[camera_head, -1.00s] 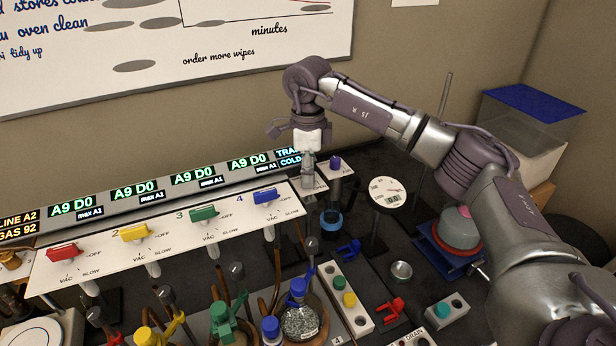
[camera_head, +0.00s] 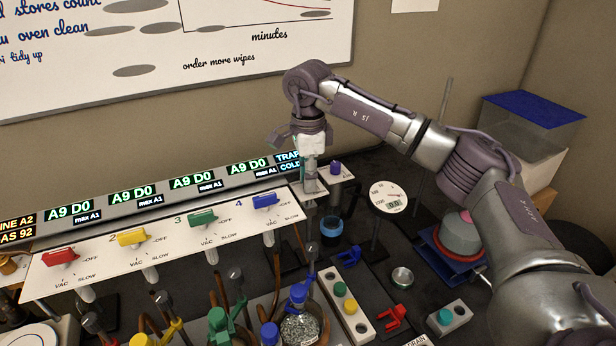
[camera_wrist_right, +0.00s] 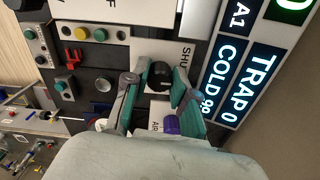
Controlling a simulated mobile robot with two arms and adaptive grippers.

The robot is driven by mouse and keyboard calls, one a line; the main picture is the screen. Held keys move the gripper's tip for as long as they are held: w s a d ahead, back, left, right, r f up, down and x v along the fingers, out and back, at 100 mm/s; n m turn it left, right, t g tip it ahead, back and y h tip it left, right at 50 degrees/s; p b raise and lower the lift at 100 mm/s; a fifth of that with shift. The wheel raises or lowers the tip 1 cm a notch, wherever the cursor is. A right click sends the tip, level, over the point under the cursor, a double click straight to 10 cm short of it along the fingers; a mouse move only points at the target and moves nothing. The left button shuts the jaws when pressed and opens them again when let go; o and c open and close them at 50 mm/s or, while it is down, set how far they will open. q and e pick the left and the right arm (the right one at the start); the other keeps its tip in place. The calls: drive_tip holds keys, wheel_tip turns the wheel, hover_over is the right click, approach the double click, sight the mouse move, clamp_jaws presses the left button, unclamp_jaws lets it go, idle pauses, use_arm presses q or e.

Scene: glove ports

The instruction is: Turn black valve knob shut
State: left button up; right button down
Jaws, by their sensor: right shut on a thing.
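The black valve knob (camera_wrist_right: 160,75) shows in the right wrist view between the two fingers of my right gripper (camera_wrist_right: 157,84). The fingers are closed on it from both sides. Part of a "SHUT" label shows on the white panel beside it. In the head view my right gripper (camera_head: 310,180) points down at the right end of the white valve panel (camera_head: 105,258), and it hides the black knob there. My left gripper is not in view.
A purple knob (camera_head: 335,167) stands close to the right of my gripper. Red (camera_head: 61,257), yellow (camera_head: 132,237), green (camera_head: 202,217) and blue (camera_head: 265,201) knobs line the panel. A round gauge (camera_head: 388,196) stands farther right, with flasks in front.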

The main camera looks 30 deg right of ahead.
drive_tip(key=c, duration=0.9)
unclamp_jaws()
drive_tip(key=shift+r, duration=0.1)
drive_tip(key=shift+c, duration=0.2)
drive_tip(key=shift+r, duration=4)
